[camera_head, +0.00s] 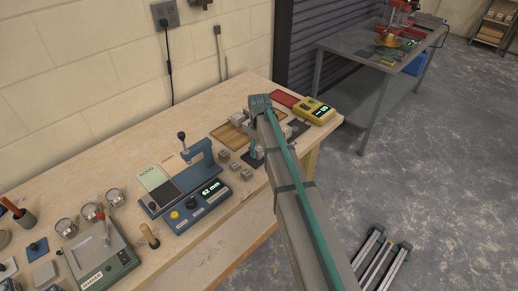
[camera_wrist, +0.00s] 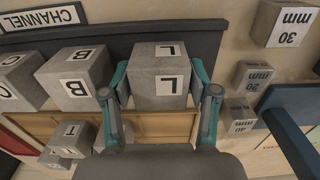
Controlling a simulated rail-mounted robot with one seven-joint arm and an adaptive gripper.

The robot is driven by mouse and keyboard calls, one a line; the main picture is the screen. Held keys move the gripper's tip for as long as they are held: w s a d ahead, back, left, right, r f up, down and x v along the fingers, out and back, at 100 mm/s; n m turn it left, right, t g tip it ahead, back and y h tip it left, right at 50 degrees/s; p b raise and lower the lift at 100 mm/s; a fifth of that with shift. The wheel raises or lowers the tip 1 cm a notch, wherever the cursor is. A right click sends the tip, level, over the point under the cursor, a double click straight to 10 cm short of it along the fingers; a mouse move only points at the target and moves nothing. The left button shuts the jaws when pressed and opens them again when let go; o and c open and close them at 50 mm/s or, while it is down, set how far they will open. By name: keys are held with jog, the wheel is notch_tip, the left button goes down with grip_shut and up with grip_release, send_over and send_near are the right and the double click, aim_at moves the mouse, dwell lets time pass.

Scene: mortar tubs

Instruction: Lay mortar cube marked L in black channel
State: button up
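The grey mortar cube marked L (camera_wrist: 158,85) is in the middle of the wrist view, between the two teal fingers of my gripper (camera_wrist: 160,82). The fingers press against its two sides. The black channel (camera_wrist: 205,42) runs behind and around the cube, beside a CHANNEL label (camera_wrist: 40,18). Cubes marked B (camera_wrist: 75,78) and C (camera_wrist: 20,82) stand in a row to the left of L. L looks larger than B; whether it rests on the channel or hangs above it, I cannot tell. In the head view my arm hides most of this spot.
A tan tray (camera_wrist: 150,120) holds a cube marked T (camera_wrist: 70,135). Cubes marked in mm (camera_wrist: 285,22) stand to the right. In the head view, a blue press (camera_head: 190,190) stands left of my arm and a yellow meter (camera_head: 317,110) right of it.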

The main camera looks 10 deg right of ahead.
aim_at(259, 146)
jog(key=shift+o, duration=0.9)
jog(key=shift+r, duration=0.1)
notch_tip(259, 146, up, 12)
jog(key=b, duration=0.3)
